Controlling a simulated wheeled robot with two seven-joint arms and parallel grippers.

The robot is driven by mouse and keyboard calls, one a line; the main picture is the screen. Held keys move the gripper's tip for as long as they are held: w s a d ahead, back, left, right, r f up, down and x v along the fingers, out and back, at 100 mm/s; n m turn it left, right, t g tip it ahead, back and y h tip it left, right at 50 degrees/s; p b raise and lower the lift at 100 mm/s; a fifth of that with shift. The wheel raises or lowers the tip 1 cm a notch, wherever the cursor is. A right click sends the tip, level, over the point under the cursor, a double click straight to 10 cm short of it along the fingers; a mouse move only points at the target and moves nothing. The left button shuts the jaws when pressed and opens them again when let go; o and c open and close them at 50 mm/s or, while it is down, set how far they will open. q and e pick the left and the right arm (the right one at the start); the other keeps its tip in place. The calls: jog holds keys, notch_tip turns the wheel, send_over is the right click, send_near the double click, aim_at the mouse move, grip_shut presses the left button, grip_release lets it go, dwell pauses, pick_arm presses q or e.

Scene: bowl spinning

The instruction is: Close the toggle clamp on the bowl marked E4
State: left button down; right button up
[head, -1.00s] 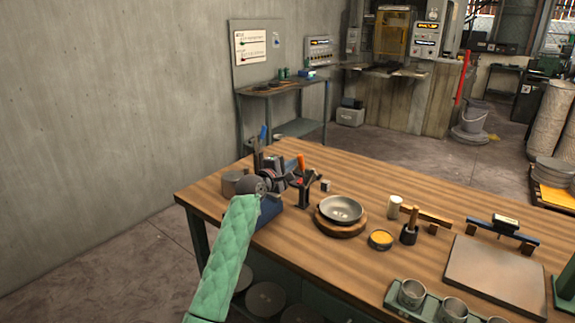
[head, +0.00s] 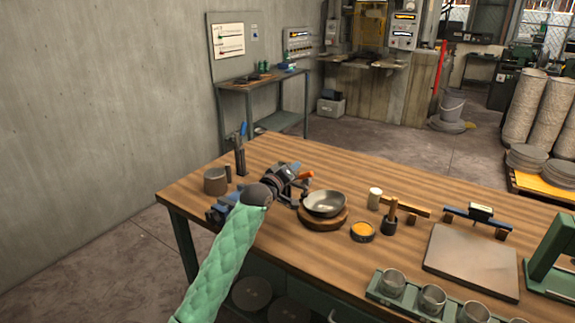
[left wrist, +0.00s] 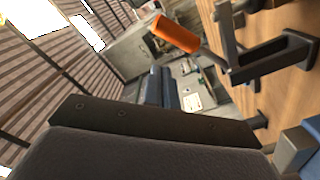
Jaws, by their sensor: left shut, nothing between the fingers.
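A grey metal bowl (head: 324,203) sits on a round wooden base (head: 323,220) on the workbench. The E4 mark cannot be read. Just left of the bowl is the toggle clamp, with an orange handle (head: 305,175); the gripper partly hides its dark frame. In the left wrist view the orange handle (left wrist: 175,34) slants near the top, with the dark frame (left wrist: 268,58) to its right. My left gripper (head: 292,181) is shut and empty, right beside the handle; I cannot tell whether they touch. My right gripper is not in view.
Right of the bowl are a yellow-filled tin (head: 363,231), a white cylinder (head: 375,198) and a dark pot (head: 390,224) with a wooden handle. A green tray (head: 410,301) of cups lies at the front.

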pick_arm(q)
jog(key=shift+s+d+f+m, duration=0.45)
jog(key=shift+d+f+m, duration=0.15)
jog(key=shift+m, duration=0.6)
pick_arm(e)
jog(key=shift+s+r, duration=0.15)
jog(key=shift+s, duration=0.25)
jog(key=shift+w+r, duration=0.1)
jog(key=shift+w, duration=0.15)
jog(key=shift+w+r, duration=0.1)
